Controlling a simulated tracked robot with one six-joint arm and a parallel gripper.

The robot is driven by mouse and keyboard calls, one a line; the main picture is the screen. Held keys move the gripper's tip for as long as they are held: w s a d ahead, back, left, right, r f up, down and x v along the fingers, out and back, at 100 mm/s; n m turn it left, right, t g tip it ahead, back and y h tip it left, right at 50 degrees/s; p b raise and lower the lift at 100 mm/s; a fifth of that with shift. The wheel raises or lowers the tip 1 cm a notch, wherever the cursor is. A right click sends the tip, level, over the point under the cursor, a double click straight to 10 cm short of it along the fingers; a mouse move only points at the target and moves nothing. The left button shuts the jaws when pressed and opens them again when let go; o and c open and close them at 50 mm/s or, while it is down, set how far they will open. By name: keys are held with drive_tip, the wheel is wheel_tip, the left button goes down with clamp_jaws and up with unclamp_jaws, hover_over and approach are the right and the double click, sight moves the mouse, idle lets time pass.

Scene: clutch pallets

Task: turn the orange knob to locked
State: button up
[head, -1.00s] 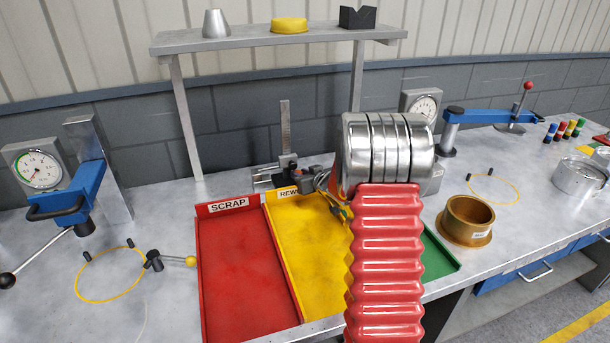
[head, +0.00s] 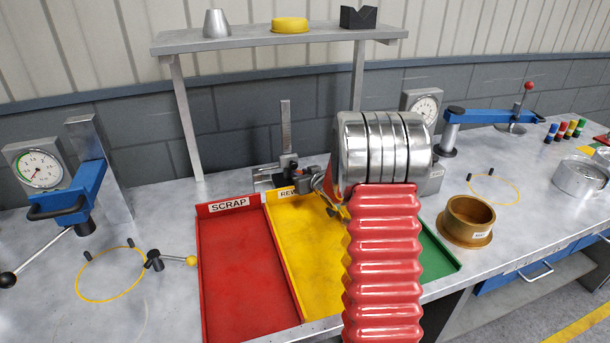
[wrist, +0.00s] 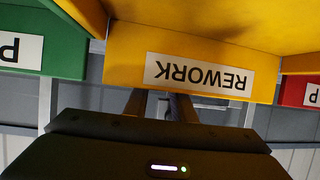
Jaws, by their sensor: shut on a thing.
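My gripper (wrist: 158,106) shows in the wrist view as two dark fingers reaching past the label edge of the yellow REWORK tray (wrist: 118,65). In the head view, its dark end (head: 302,184) is at the foot of an upright gauge with a metal column (head: 286,125), just behind the yellow tray. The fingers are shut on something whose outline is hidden.
A red SCRAP tray (head: 240,270) lies left of the yellow one, and a green tray (head: 438,254) lies right. A brass cup (head: 468,221) stands farther right. A shelf (head: 250,40) overhangs the back. The bench front-left has a lever with a yellow ball (head: 191,260).

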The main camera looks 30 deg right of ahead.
drive_tip(key=shift+r+m+h, duration=0.2)
drive_tip(key=shift+m+h, duration=0.5)
drive_tip(key=shift+h, duration=0.2)
idle(2.7)
drive_tip(key=o, duration=0.7)
drive_tip(key=shift+f, duration=0.1)
drive_tip(key=shift+a, duration=0.1)
drive_tip(key=shift+v, duration=6.8)
